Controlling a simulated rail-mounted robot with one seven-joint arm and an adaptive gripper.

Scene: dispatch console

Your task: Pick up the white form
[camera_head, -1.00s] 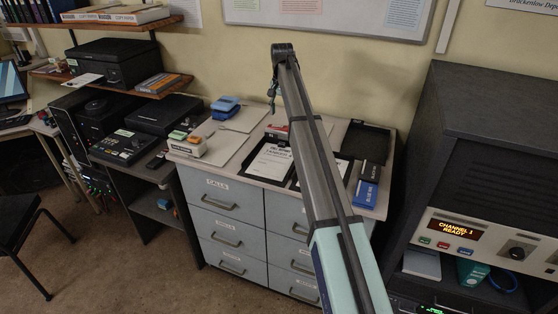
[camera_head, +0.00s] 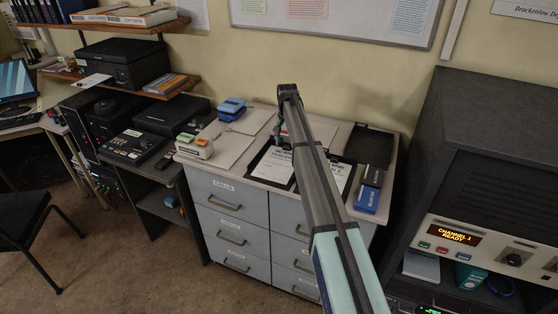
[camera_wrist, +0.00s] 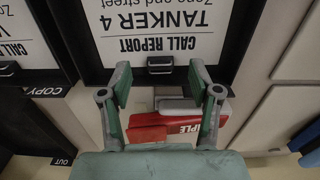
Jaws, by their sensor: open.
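A second white form (camera_wrist: 22,40) lies in the neighbouring tray, right of the first in the head view. My gripper (camera_wrist: 160,72) is open and empty, its fingers either side of the clip in the picture. I cannot tell its height above the form. In the head view my arm hides part of both trays.
A red stapler (camera_wrist: 165,130) lies beside the tray, under my open fingers in the wrist view. Blue and black boxes (camera_head: 368,198) stand at the cabinet's right. A radio console (camera_head: 465,240) stands to the right. Small blocks (camera_head: 196,147) and a blue punch (camera_head: 231,109) sit at left.

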